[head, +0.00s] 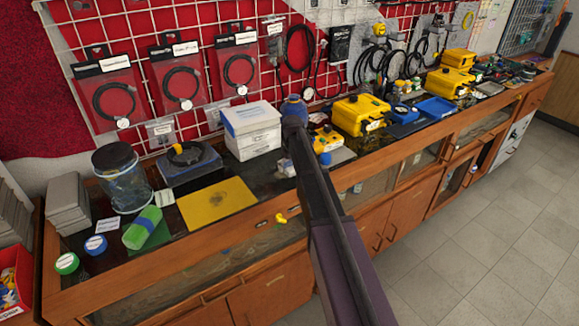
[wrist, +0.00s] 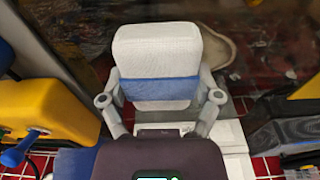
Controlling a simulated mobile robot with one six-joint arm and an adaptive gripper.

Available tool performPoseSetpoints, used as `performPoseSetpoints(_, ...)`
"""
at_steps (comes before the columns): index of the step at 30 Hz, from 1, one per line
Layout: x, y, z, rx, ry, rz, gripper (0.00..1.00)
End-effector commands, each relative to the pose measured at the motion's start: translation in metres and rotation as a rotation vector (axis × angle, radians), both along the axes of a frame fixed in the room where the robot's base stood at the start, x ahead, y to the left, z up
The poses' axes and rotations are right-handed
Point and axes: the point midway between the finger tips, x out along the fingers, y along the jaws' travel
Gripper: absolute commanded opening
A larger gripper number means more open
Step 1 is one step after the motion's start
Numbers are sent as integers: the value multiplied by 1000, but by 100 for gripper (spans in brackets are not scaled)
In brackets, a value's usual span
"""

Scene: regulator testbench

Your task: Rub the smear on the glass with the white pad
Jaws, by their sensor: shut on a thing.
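My gripper (wrist: 160,98) is shut on the white pad (wrist: 157,48), a block with rounded corners and a blue band. Its two grey fingers press on the pad's sides at the band. The pad stands out past the fingertips in the wrist view. Behind it is a dark, reflective surface that looks like the glass (wrist: 280,40). A pale beige rounded patch (wrist: 231,55), possibly the smear, shows to the right of the pad and is partly hidden by it. I cannot tell whether the pad touches the glass. In the head view my arm hides the gripper and pad.
A yellow case (wrist: 40,110) stands close on the left in the wrist view, and a dark object (wrist: 285,125) on the right. In the head view, a white box (head: 252,130) and a yellow case (head: 361,115) flank my arm on the crowded bench.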

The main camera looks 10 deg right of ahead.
Motion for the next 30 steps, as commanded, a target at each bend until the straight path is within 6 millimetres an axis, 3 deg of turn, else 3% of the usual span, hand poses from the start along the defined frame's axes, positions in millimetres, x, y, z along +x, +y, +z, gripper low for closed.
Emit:
performPoseSetpoints(18,-11,30,-3,1,0,1,44)
performPoseSetpoints(30,-12,35,-4,3,2,0,44)
